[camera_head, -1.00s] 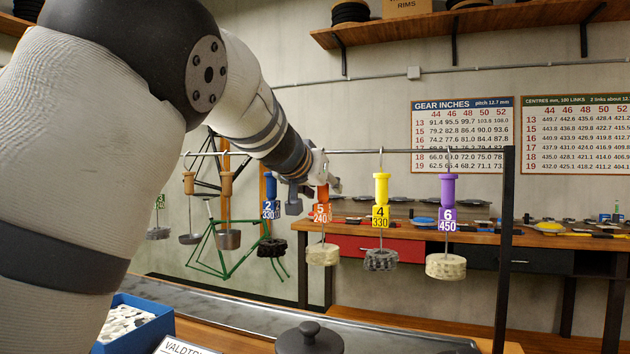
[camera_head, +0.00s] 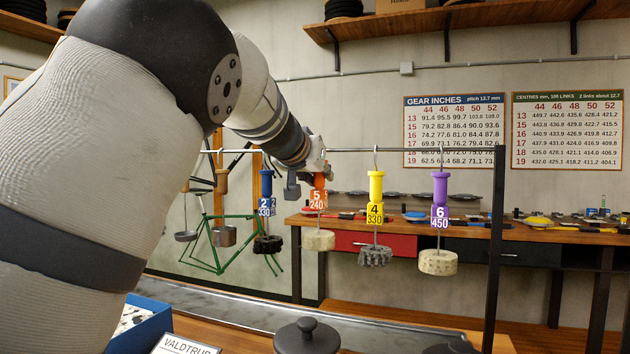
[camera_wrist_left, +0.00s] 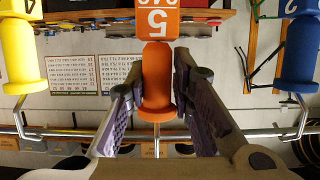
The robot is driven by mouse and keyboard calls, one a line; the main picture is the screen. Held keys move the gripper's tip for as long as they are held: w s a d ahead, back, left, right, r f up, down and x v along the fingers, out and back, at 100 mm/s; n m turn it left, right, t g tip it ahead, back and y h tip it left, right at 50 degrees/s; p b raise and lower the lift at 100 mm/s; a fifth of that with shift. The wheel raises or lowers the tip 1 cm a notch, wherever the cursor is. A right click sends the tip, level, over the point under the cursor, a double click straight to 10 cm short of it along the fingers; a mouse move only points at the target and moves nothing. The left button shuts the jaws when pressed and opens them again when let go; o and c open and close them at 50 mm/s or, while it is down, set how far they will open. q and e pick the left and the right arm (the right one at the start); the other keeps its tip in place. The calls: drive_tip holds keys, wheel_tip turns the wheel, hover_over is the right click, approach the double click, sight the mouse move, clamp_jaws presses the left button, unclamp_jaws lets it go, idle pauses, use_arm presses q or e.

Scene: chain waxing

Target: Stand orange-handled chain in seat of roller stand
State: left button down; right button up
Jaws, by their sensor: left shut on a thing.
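The orange-handled chain (camera_head: 319,240) hangs below its tag marked 5 and 240, from an orange handle (camera_wrist_left: 157,75). My left gripper (camera_head: 314,176) is shut on this handle, with one finger on each side of it in the left wrist view. The chain bundle is pale and hangs upright, clear of the neighbouring bundles. The top of its hook is hidden by the gripper in the head view, so I cannot tell whether it still touches the rail. I cannot make out the roller stand or its seat. My right gripper is not in view.
The rail (camera_head: 420,149) also carries a yellow-handled chain (camera_head: 376,256) and a purple-handled chain (camera_head: 437,262) on the right, and a blue-handled one (camera_head: 267,244) on the left. Its post (camera_head: 495,250) stands at right. A dark knobbed lid (camera_head: 307,338) and blue box (camera_head: 140,335) are in front.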

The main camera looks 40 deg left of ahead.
sight(317, 177)
use_arm(q)
drive_tip(key=shift+s+r, duration=0.15)
drive_tip(key=shift+r, duration=0.15)
drive_tip(key=shift+s+d, duration=0.25)
drive_tip(key=shift+s, duration=0.45)
drive_tip(key=shift+s+d, duration=0.2)
drive_tip(key=shift+s, duration=0.5)
drive_tip(key=shift+s+d, duration=0.25)
drive_tip(key=shift+s, duration=0.45)
wheel_tip(317, 177, up, 2)
